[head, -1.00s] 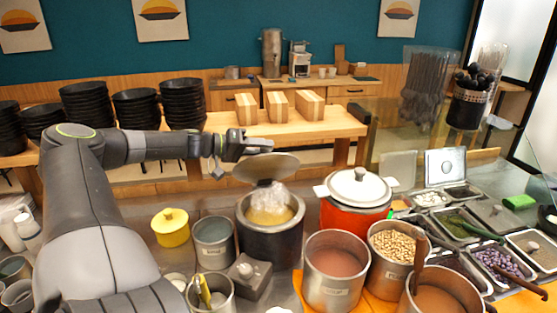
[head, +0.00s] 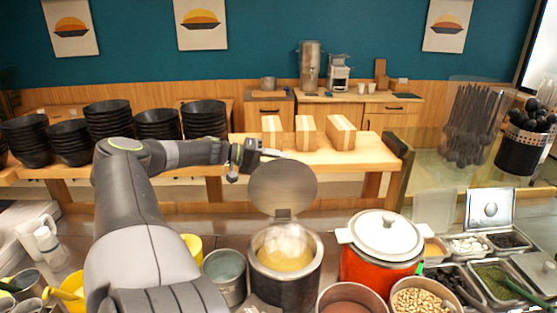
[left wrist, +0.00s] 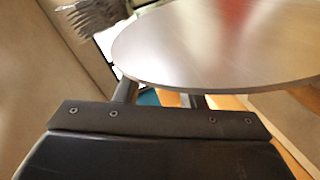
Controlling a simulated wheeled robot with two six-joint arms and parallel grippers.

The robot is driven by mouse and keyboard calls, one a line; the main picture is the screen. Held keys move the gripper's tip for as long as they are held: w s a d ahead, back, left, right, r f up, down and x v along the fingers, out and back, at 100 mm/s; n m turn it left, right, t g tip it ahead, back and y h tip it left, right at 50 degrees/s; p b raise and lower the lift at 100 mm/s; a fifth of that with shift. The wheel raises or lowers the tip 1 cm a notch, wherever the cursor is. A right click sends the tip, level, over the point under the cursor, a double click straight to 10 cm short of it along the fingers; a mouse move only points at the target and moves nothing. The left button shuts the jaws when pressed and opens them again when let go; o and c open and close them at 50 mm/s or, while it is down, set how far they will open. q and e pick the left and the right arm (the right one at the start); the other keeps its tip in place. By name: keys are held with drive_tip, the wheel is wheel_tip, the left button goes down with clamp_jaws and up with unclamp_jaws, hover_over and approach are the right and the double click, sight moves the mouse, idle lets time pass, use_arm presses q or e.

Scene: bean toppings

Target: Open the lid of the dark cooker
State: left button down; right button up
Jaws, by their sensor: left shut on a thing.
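The dark cooker (head: 284,288) stands on the counter with its lid (head: 283,186) raised, tilted up steeply behind the opening. Pale yellow contents show inside under whitish steam. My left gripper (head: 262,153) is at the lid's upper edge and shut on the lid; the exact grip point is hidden. In the left wrist view the lid (left wrist: 220,45) is a large grey disc just beyond the fingers (left wrist: 162,97). My right gripper is not in view.
A red pot with a white lid (head: 386,236) stands close to the cooker's right. A grey metal pot (head: 224,275) is on its left. Topping trays (head: 505,280) are at right. A wooden bench (head: 375,155) is behind the counter.

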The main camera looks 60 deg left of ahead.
use_arm(q)
drive_tip(key=shift+f, duration=0.1)
idle(0.3)
drive_tip(key=c, duration=1)
unclamp_jaws()
drive_tip(key=shift+a, duration=0.15)
drive_tip(key=p+v, duration=0.5)
drive_tip(key=v, duration=1.2)
drive_tip(key=shift+s, duration=0.2)
drive_tip(key=shift+f, duration=0.2)
